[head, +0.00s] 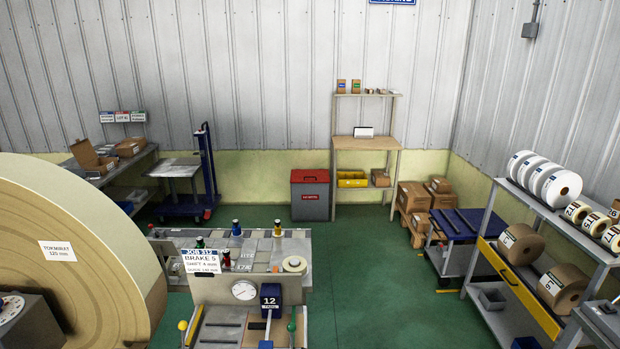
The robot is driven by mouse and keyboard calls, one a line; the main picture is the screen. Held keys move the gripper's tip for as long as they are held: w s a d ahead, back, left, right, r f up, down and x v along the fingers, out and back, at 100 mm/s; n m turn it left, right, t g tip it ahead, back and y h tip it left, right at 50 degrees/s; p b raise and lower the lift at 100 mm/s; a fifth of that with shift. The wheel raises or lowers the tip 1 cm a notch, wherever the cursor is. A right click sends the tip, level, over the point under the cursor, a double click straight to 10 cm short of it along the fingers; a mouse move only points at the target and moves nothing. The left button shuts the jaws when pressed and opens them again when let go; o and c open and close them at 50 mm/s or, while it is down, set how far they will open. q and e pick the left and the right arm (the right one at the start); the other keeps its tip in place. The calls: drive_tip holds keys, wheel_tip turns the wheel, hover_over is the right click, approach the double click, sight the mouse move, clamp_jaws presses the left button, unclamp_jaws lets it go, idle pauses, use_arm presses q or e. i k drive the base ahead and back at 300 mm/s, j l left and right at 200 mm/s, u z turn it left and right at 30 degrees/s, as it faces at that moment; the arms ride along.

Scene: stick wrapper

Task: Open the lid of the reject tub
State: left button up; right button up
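A grey tub with a red lid (310,176) stands on the floor against the back wall, left of the wooden shelf desk. Its grey front (310,203) carries a small red label too small to read surely. The lid appears shut, with a dark handle on top. The tub is far off, beyond the machine in the foreground. Neither of my grippers shows in the head view.
A machine with a gauge (244,291) and a large tan roll (75,250) fill the foreground. A blue lift cart (187,207) stands left of the tub, the wooden desk (365,144) right. A roll rack (500,293) lines the right. Green floor (375,270) is open between.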

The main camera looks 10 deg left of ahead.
sight(297, 176)
drive_tip(key=i+l+z, duration=0.1)
drive_tip(key=i+l, duration=0.2)
drive_tip(key=i+l+z, duration=0.1)
drive_tip(key=i+l, duration=0.25)
drive_tip(key=l, duration=0.15)
drive_tip(key=i+l+u, duration=0.1)
drive_tip(key=i, duration=0.4)
drive_tip(key=i+l, duration=0.1)
drive_tip(key=i, duration=0.35)
drive_tip(key=i+l+u, duration=0.15)
drive_tip(key=i, duration=0.35)
drive_tip(key=i+l+u, duration=0.1)
drive_tip(key=i, duration=0.4)
drive_tip(key=i+u, duration=0.1)
drive_tip(key=i, duration=0.65)
drive_tip(key=i+u, duration=0.1)
drive_tip(key=i, duration=0.6)
drive_tip(key=i+l+u, duration=0.15)
drive_tip(key=i, duration=0.6)
